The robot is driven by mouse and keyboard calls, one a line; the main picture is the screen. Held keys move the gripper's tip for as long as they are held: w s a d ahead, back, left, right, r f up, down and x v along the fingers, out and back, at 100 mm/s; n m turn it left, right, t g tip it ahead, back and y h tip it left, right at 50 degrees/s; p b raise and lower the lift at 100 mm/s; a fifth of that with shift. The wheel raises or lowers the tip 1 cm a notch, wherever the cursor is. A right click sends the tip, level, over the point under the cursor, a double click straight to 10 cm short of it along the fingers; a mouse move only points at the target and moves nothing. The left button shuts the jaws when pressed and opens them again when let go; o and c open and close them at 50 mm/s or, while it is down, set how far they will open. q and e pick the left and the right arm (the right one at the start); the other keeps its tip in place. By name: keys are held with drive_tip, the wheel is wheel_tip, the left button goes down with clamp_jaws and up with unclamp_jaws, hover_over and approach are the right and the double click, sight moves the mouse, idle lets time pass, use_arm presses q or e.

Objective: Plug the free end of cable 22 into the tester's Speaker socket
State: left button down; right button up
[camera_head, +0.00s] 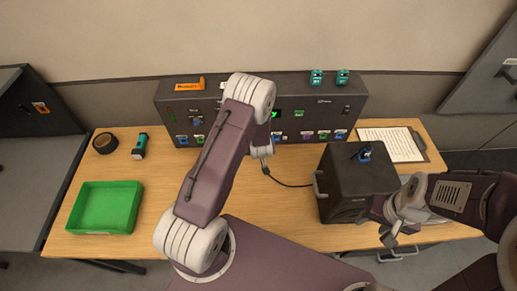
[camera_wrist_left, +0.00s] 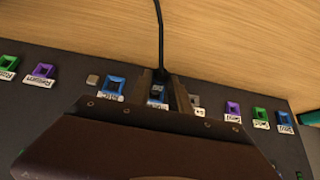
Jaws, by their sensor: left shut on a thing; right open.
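The dark panel box (camera_head: 335,100), seemingly the tester, stands at the back of the table with coloured sockets along its front. My left gripper (camera_head: 262,152) is at its lower middle, largely hidden by my arm in the head view. In the left wrist view my left gripper (camera_wrist_left: 166,97) is shut on the end of a black cable (camera_wrist_left: 159,35), right at a blue labelled socket (camera_wrist_left: 157,92). I cannot tell whether the plug is seated, and the label is unreadable. The cable (camera_head: 290,184) runs to a black box. My right gripper (camera_head: 392,236) is open and empty at the front right.
The black box (camera_head: 345,190) with handles stands right of centre, near my right gripper. A green tray (camera_head: 92,232), a tape roll (camera_head: 105,143) and a teal-and-black tool (camera_head: 140,146) are on the left. A clipboard (camera_head: 392,145) lies at right. The left-centre tabletop is clear.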

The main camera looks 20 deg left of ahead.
use_arm(q)
drive_tip(key=shift+w+a, duration=0.45)
drive_tip(key=shift+w, duration=0.35)
idle(0.7)
drive_tip(key=shift+w+r, duration=0.1)
drive_tip(key=shift+w, duration=0.1)
idle(0.8)
drive_tip(key=c, duration=1.3)
unclamp_jaws()
drive_tip(key=shift+o, duration=0.9)
drive_tip(key=shift+a, duration=0.1)
drive_tip(key=v, duration=0.8)
drive_tip(key=shift+s+r, duration=0.25)
drive_tip(key=shift+r, duration=0.05)
